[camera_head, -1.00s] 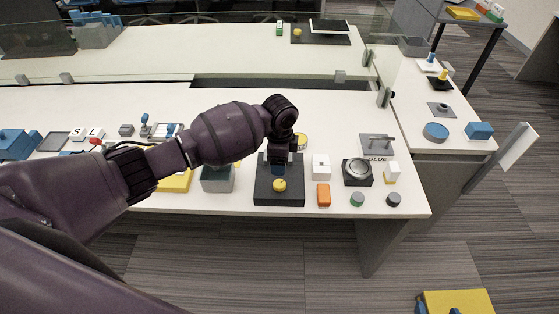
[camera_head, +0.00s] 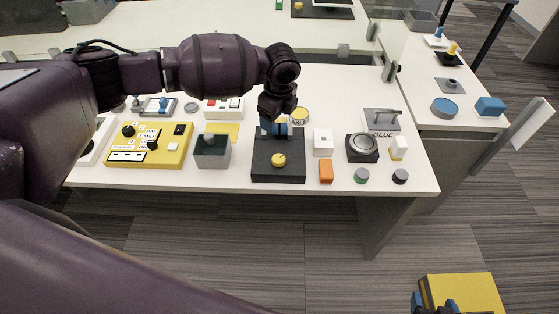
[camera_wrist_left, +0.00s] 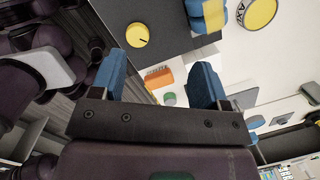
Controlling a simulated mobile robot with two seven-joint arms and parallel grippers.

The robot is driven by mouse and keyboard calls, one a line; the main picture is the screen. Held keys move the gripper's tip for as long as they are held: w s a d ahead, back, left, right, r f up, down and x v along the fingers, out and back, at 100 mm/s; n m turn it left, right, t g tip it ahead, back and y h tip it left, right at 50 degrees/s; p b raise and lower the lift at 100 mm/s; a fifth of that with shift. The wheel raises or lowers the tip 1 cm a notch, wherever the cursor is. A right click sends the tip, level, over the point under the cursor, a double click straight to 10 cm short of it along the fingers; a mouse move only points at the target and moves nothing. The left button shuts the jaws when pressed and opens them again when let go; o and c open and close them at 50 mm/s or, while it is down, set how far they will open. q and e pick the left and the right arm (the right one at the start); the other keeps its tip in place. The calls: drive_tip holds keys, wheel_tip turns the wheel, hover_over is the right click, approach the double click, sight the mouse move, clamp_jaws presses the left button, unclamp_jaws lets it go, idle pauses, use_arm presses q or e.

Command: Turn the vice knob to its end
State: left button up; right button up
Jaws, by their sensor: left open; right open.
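The vice's round yellow knob (camera_head: 278,160) sits on a dark square board (camera_head: 291,174) near the table's front edge. In the left wrist view the knob (camera_wrist_left: 137,34) carries a short dark line, and a blue block with a yellow stripe (camera_wrist_left: 207,16) is beside it. My left gripper (camera_wrist_left: 160,62) is open and empty, with the knob beyond its blue fingertips and apart from them. In the head view my left gripper hangs over the far side of the board, its fingers partly hidden by the wrist. My right gripper (camera_head: 434,303) is open, low at the bottom right.
A yellow box (camera_head: 465,290) shows below, near my right gripper.

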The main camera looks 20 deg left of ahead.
sight(278, 158)
use_arm(q)
drive_tip(key=s+f+m, duration=0.1)
drive_tip(key=f, duration=0.3)
drive_tip(key=s+d+f+m, duration=0.1)
drive_tip(key=f, duration=0.2)
drive_tip(key=s+f+m+g+h+b, duration=0.1)
drive_tip(key=f, duration=0.3)
drive_tip(key=shift+d+f, duration=0.3)
drive_tip(key=shift+d, duration=0.05)
drive_tip(key=shift+f, duration=0.55)
drive_tip(key=c, duration=0.9)
